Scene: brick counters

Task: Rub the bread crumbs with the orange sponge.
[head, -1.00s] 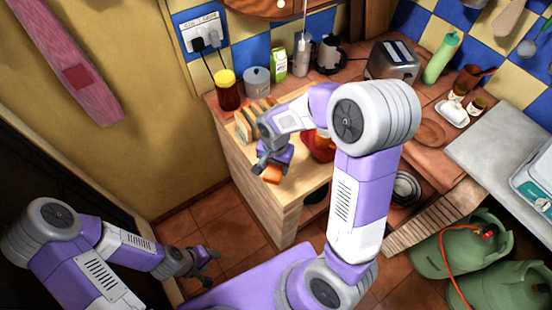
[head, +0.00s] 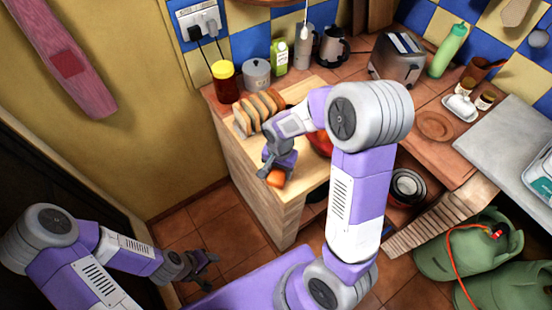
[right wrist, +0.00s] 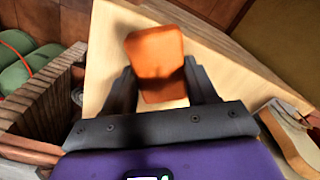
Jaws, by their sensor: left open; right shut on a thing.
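The orange sponge (head: 276,179) is held at the front of the wooden board on the counter (head: 237,152). My right gripper (head: 270,170) is shut on it. In the right wrist view the sponge (right wrist: 156,62) sits between both fingers of the right gripper (right wrist: 160,88), above the pale wood surface (right wrist: 108,55). Whether the sponge touches the wood I cannot tell. I can make out no bread crumbs; they may be hidden or too small. Sliced bread (head: 259,111) stands behind my right gripper. My left gripper (head: 207,267) is open and empty, low over the floor at the left.
A brown jar with a yellow lid (head: 225,82), a grey pot (head: 256,74), a green carton (head: 279,57) and a toaster (head: 398,56) stand behind the board. A red thing (head: 321,142) is partly hidden by my right arm. Green gas cylinders (head: 465,245) stand at the right.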

